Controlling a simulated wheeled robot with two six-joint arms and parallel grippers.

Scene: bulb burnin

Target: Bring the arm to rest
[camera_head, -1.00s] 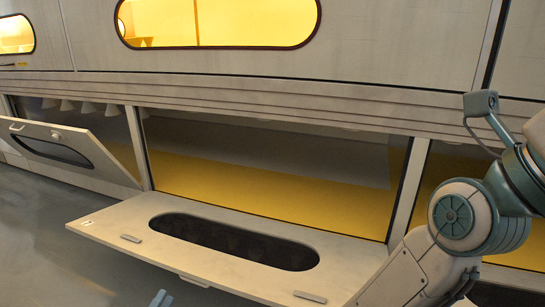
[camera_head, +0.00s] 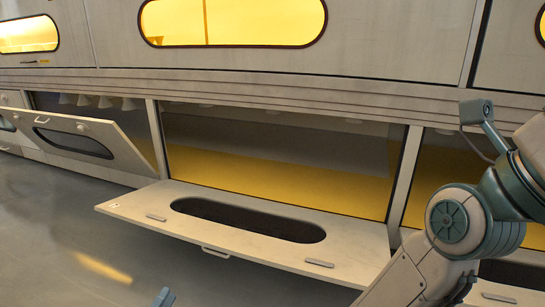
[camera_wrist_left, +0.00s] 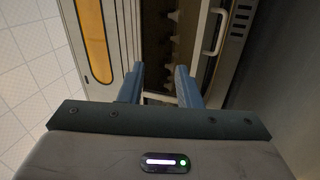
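My left gripper shows in the head view only as a blue fingertip (camera_head: 165,297) at the bottom edge. In the left wrist view its two blue fingers (camera_wrist_left: 160,86) stand apart with nothing between them. They point toward a cabinet front with a yellow window (camera_wrist_left: 92,38) and a pale bar handle (camera_wrist_left: 213,31). My right arm (camera_head: 465,225) is bent at the right side of the head view. Its gripper is outside the picture.
A lowered door flap (camera_head: 135,208) with a dark oval window juts out level in front of an open yellow-floored bay (camera_head: 280,172). Another door (camera_head: 135,155) hangs partly open at left. A closed upper panel (camera_head: 390,45) is above. Grey floor (camera_head: 50,240) at left is clear.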

